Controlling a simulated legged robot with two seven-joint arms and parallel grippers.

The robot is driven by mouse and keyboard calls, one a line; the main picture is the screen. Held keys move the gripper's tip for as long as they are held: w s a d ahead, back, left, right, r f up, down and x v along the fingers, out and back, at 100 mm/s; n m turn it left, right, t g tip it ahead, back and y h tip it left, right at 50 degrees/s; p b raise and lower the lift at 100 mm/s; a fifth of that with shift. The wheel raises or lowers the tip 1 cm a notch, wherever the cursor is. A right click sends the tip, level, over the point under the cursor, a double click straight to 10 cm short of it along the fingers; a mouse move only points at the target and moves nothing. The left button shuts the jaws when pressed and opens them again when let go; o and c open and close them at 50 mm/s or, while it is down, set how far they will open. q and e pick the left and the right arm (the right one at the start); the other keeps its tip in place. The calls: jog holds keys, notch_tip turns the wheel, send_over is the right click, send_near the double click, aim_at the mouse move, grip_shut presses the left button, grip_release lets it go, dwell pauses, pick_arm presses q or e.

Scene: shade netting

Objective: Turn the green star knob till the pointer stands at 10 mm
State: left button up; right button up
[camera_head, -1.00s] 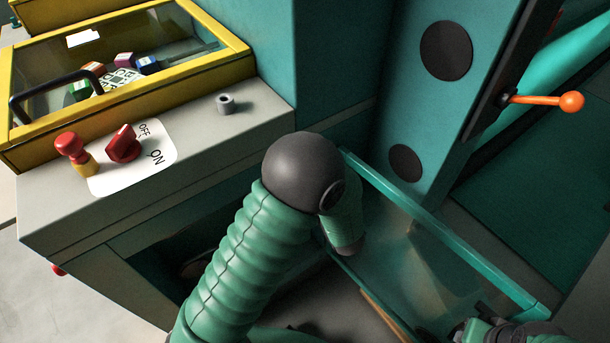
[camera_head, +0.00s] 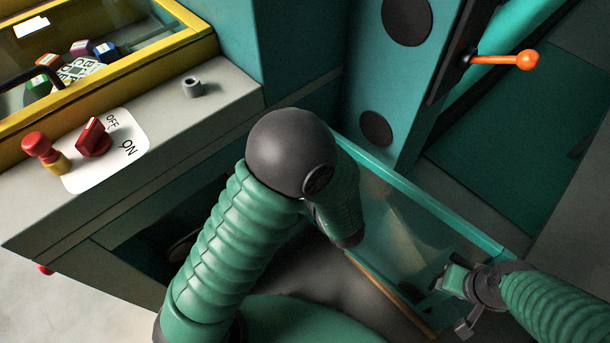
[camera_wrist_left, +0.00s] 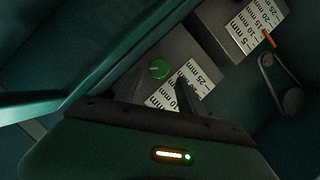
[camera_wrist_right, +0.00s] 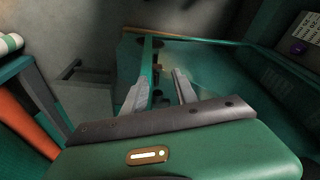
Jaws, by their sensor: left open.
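The green knob (camera_wrist_left: 159,69) shows in the left wrist view on a grey block, beside a white scale (camera_wrist_left: 203,76) marked in mm. A second white scale (camera_wrist_left: 254,22) with an orange pointer (camera_wrist_left: 269,39) is at upper right. I cannot tell the exact readings. My left gripper (camera_wrist_left: 160,90) is open, its dark fingers either side of the knob's lower edge in the picture; contact cannot be told. A finger covers part of the nearer scale. In the head view my left arm hides the knob. My right gripper (camera_wrist_right: 158,90) is open; it also shows in the head view (camera_head: 456,298).
A teal-framed clear panel (camera_head: 440,213) lies near both arms; its edge runs between the right fingers in the right wrist view. An orange-handled lever (camera_head: 526,60) is at upper right. A red rotary switch (camera_head: 93,138) and a yellow-framed lid (camera_head: 190,45) are at left.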

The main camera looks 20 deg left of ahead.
pick_arm(q)
jog(key=p+v, duration=0.1)
jog(key=v, duration=0.7)
jog(key=shift+s+d+p, duration=0.2)
jog(key=shift+d+p, duration=0.1)
jog(key=shift+d, duration=0.05)
